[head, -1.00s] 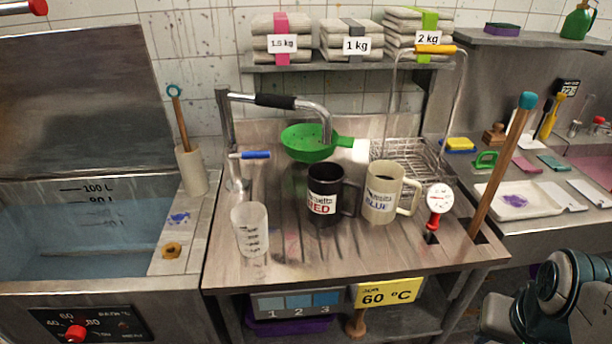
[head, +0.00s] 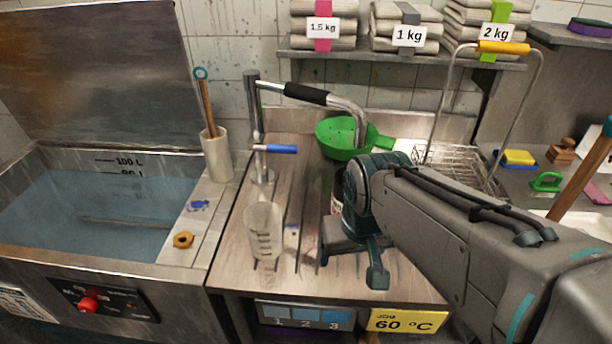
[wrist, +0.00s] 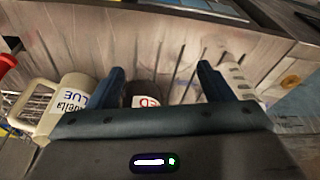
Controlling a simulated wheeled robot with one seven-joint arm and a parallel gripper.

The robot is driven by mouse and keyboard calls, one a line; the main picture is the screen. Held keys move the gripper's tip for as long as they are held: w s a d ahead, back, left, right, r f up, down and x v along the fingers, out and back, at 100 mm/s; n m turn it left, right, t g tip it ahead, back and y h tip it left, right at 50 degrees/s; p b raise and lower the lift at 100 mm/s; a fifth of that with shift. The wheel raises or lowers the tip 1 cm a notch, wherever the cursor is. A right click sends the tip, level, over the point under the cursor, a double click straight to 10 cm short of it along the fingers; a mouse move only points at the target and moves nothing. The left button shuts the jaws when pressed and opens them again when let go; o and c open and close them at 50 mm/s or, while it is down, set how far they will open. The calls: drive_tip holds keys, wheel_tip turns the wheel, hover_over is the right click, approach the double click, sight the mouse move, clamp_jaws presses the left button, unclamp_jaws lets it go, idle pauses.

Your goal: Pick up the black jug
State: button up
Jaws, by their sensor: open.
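The black jug (head: 338,187) with a white label reading RED stands on the wooden worktop, mostly hidden behind my arm in the head view. In the wrist view the black jug (wrist: 144,88) shows between my two fingers, with its lower part hidden by the gripper body. My gripper (head: 352,264) is open, in front of and over the jug; it also shows in the wrist view (wrist: 160,70). I cannot tell whether a finger touches the jug.
The cream jug (wrist: 66,100) labelled BLUE stands close to the black one. A clear measuring beaker (head: 263,232) stands on the other side. A green strainer (head: 340,138) and tap (head: 305,93) are behind. The water-filled vat (head: 90,210) is at left.

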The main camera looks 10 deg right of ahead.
drive_tip(key=w+d+r+m+g+p, duration=0.3)
drive_tip(key=w+d+r+m, duration=0.7)
drive_tip(key=w, duration=0.3)
drive_tip(key=f, duration=0.9)
drive_tip(key=d+f+p, duration=0.1)
drive_tip(key=f, duration=0.3)
drive_tip(key=shift+w+d+f, duration=0.1)
drive_tip(key=shift+f, duration=0.15)
drive_tip(key=c, duration=1.3)
drive_tip(key=shift+r, duration=0.1)
clamp_jaws()
drive_tip(key=shift+r+n, duration=0.1)
drive_tip(key=shift+n, duration=0.2)
